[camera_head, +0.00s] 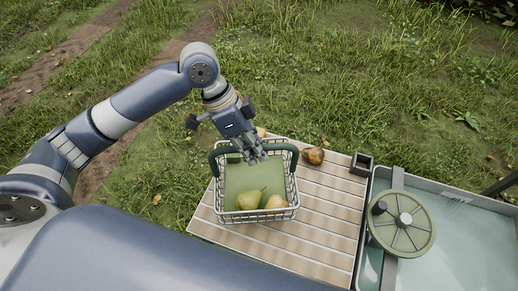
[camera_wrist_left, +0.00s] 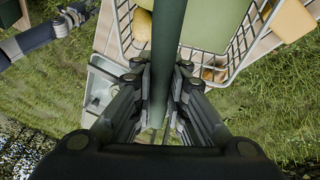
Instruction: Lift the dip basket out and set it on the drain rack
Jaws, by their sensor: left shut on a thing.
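The dip basket (camera_head: 294,187) is a white wire basket with a green handle (camera_head: 222,150) and a green panel inside. Yellow-green pears (camera_head: 250,199) lie at its near end. My left gripper (camera_head: 254,158) is shut on the handle, which runs between its fingers in the left wrist view (camera_wrist_left: 160,85). The basket is level, over the left part of the slatted wooden drain rack (camera_head: 325,215). Whether its bottom touches the slats, I cannot tell. My right gripper cannot be made out.
A brownish pear (camera_head: 313,156) lies at the rack's far edge, close to the basket. A small dark box (camera_head: 362,163) stands at the rack's far right corner. The water tank (camera_head: 470,235) with a green spoked wheel (camera_head: 403,222) adjoins the rack on the right. Bare slats lie right of the basket.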

